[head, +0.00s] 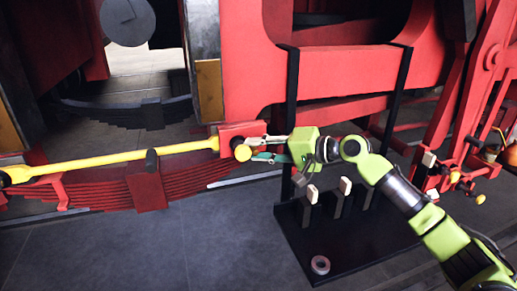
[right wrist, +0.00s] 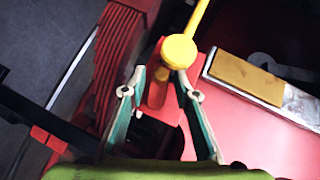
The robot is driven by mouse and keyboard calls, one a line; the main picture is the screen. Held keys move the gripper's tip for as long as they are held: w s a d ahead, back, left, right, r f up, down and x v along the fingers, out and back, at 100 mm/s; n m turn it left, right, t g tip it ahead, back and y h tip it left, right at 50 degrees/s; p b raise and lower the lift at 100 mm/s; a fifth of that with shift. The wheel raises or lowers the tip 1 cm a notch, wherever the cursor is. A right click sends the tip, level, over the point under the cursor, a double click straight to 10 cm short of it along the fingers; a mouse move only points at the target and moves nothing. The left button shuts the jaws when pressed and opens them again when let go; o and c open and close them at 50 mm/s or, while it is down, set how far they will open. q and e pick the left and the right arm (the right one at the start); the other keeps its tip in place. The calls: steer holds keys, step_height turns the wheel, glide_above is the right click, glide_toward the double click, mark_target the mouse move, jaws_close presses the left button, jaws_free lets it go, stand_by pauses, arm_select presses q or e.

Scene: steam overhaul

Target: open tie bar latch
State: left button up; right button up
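The yellow tie bar (head: 120,160) runs across the left half of the head view to a red bracket (head: 229,131). A round yellow knob (head: 242,153), seemingly part of the latch, is at the bracket. My right gripper (head: 258,147) is at the bracket's right side, close to the knob. In the right wrist view the right gripper (right wrist: 160,92) is open, its fingers apart. The yellow knob (right wrist: 179,52) is just beyond the fingertips, and a red latch piece (right wrist: 158,88) lies between the fingers. Contact cannot be told. My left gripper is not in view.
A black stand (head: 345,235) with upright posts and pale-topped blocks is below my right arm. A small ring (head: 320,265) lies on its base. A red leaf spring (head: 105,188) hangs below the bar. Grey floor at lower left is clear.

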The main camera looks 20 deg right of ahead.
jaws_close()
steer(key=shift+r, duration=0.1)
steer(key=n+h+p, duration=0.1)
steer(key=h+p, duration=0.1)
steer(key=p, duration=0.4)
steer(key=n+g+h+p, duration=0.1)
steer(key=n+h+p, duration=0.1)
steer(key=p, duration=0.4)
steer(key=shift+w+d+r, duration=0.1)
steer(key=shift+f+n+h, duration=0.3)
steer(key=shift+h, duration=0.2)
steer(key=shift+d+f+n+g+h, duration=0.25)
steer(key=shift+n+h, duration=0.4)
steer(key=shift+h, duration=0.65)
steer(key=shift+d+f+n+g+h, duration=0.1)
steer(key=shift+d+f+n+h, duration=0.15)
steer(key=shift+n+h, duration=0.75)
steer(key=shift+f+m+h, duration=0.1)
steer(key=shift+m+h, duration=0.2)
steer(key=shift+m, duration=0.05)
